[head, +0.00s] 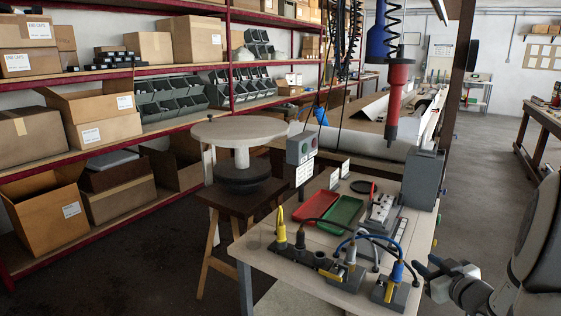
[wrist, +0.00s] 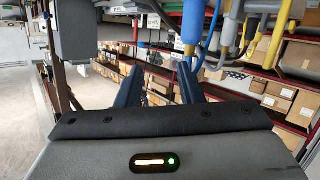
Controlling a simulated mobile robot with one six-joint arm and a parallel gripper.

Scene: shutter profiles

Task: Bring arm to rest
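My gripper (head: 424,266) is at the lower right of the head view, beside the front right corner of the worktable (head: 262,258). Its fingers point left toward a blue-handled tool (head: 397,271) in a small block; they look close to it, but I cannot tell the exact gap. In the wrist view my gripper (wrist: 158,78) shows two dark blue fingers set well apart, with nothing held between them. A blue tool (wrist: 192,25) shows just beyond the right finger there. My arm comes in from the right edge of the head view.
The table bears a yellow-handled tool (head: 281,226), a red tray (head: 316,206), a green tray (head: 343,213) and a grey box (head: 424,180). A red hanging tool (head: 398,85) is above. A round-topped stand (head: 240,131) is left. Floor (head: 480,200) is clear at right.

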